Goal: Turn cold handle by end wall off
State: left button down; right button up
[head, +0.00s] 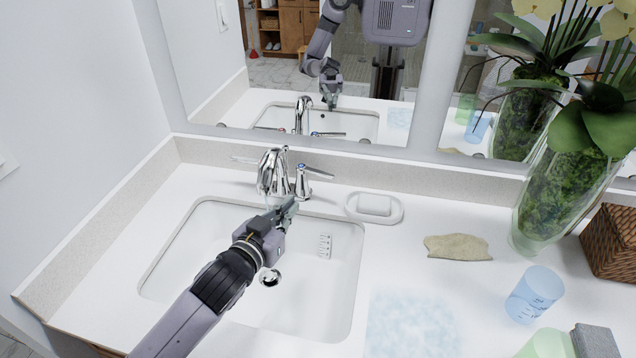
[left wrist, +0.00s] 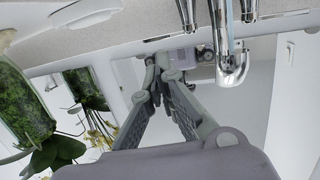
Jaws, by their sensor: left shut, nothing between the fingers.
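A chrome faucet (head: 272,176) stands behind the white sink (head: 181,232). Its right handle (head: 316,172) has a blue mark and its lever points right. The left handle's lever (head: 244,160), on the end wall's side, points left; its base is hidden behind the spout. My left gripper (head: 288,210) is over the sink's back part, in front of the faucet and below the right handle. It is shut and empty, its fingertips together in the left wrist view (left wrist: 158,65). The faucet spout (left wrist: 232,65) shows there apart from the fingers. My right gripper is not in view.
The end wall (head: 75,80) is at left and a mirror (head: 375,125) is behind. A soap dish (head: 374,206) sits right of the faucet. A tan cloth-like piece (head: 457,247), a blue cup (head: 534,294) and a plant vase (head: 565,200) stand farther right.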

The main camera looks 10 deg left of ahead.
aim_at(324, 175)
pick_arm(q)
jog(key=p+x, duration=0.2)
jog(key=x, duration=1.1)
jog(key=shift+w, duration=0.1)
jog(key=shift+w+d+r, duration=0.1)
jog(key=shift+w+d, duration=0.5)
jog(key=shift+w, duration=0.15)
